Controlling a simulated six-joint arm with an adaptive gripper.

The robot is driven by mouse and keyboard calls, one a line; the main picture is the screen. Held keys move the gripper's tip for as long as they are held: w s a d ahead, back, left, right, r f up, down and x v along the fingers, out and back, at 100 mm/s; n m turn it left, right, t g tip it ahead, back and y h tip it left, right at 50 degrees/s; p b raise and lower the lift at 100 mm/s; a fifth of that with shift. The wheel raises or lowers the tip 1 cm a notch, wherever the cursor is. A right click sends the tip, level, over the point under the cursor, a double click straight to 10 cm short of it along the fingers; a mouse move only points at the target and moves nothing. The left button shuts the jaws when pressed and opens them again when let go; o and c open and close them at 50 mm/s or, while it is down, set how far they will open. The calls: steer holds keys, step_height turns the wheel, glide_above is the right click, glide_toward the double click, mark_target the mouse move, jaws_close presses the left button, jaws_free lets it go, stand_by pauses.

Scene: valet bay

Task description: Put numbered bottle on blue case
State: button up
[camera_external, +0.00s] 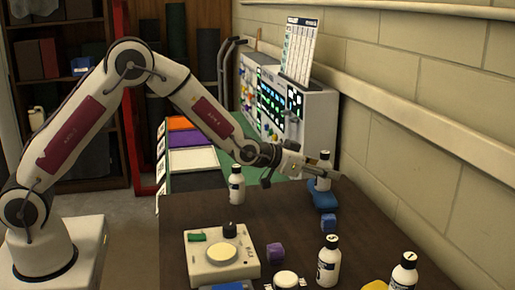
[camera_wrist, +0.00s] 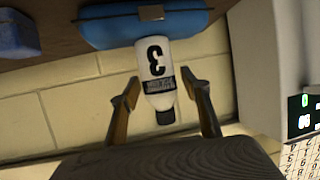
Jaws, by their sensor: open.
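A white numbered bottle with a black cap (camera_external: 323,171) stands upright on the blue case (camera_external: 323,199) at the far right of the dark table. In the wrist view, which looks upside down, the bottle (camera_wrist: 155,62) shows a black 3 and its base meets the blue case (camera_wrist: 110,30). My gripper (camera_external: 308,169) is open, just left of the bottle. In the wrist view my gripper (camera_wrist: 162,84) has one finger on each side of the bottle's picture, with gaps on both sides. I cannot tell how deep the bottle sits between the fingers.
Other bottles stand at the table's back left (camera_external: 236,186), front (camera_external: 329,263) and front right (camera_external: 403,273). A blue block (camera_external: 328,223), a purple block (camera_external: 275,252) and a cream device (camera_external: 221,264) are nearby. A brick wall (camera_external: 420,160) runs along the right.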

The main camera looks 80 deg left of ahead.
steer(key=shift+r, duration=0.1)
steer(key=v, duration=1.2)
stand_by(0.9)
steer(key=s+d+r+m+g+h, duration=0.1)
steer(key=s+d+r+g, duration=0.2)
steer(key=s, duration=0.6)
steer(key=s+d+r+g, duration=0.1)
steer(key=s+d+r, duration=0.25)
steer(key=s, duration=0.55)
steer(key=s+d+g+h, duration=0.1)
steer(key=s+g, duration=0.2)
steer(key=s, duration=2.2)
steer(key=shift+d+f+m+g, duration=0.3)
steer(key=shift+d+m, duration=0.1)
